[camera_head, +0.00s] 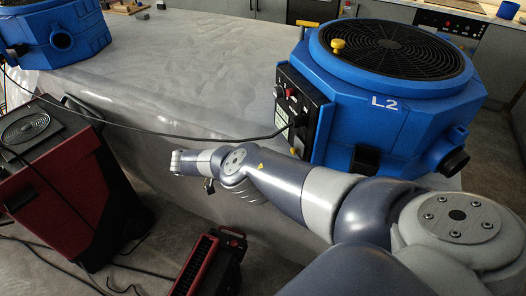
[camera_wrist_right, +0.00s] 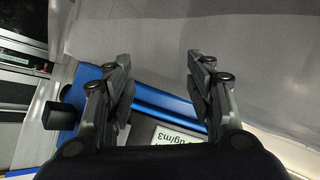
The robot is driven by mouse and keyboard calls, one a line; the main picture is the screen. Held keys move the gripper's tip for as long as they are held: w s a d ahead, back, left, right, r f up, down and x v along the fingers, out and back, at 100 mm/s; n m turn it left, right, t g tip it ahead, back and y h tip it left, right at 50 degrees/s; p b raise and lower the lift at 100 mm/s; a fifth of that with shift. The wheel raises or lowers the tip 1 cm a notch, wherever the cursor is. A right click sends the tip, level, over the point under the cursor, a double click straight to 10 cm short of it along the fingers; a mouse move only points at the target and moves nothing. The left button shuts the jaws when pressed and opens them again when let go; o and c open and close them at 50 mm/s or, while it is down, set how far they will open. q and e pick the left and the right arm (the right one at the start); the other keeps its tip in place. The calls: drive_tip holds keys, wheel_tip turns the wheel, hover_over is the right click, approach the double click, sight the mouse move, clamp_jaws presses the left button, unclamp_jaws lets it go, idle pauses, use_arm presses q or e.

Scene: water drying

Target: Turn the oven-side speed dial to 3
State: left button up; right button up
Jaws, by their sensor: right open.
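A blue air mover marked L2 (camera_head: 385,110) stands at the right in the head view, nearer the oven than the other blue unit. Its black control panel (camera_head: 300,105) faces left and carries a red part and small controls; which one is the speed dial, and its setting, are too small to tell. My right arm reaches left in front of this unit; its gripper is mostly hidden there. In the right wrist view my right gripper (camera_wrist_right: 160,62) is open and empty, above a blue-edged thing (camera_wrist_right: 165,104) with a display reading ug/m3 (camera_wrist_right: 178,140). My left gripper is not in view.
Another blue unit (camera_head: 60,35) stands at the upper left. A dark red machine (camera_head: 70,190) is at the left, a red and black device (camera_head: 208,262) on the floor. A black cable (camera_head: 150,128) crosses to the L2 panel. An oven (camera_head: 447,22) is behind.

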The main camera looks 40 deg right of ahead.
wheel_tip(320, 180, down, 5)
drive_tip(key=s+a+y, duration=0.1)
drive_tip(key=s, duration=0.2)
drive_tip(key=shift+a+y, duration=0.2)
drive_tip(key=shift+y, duration=0.2)
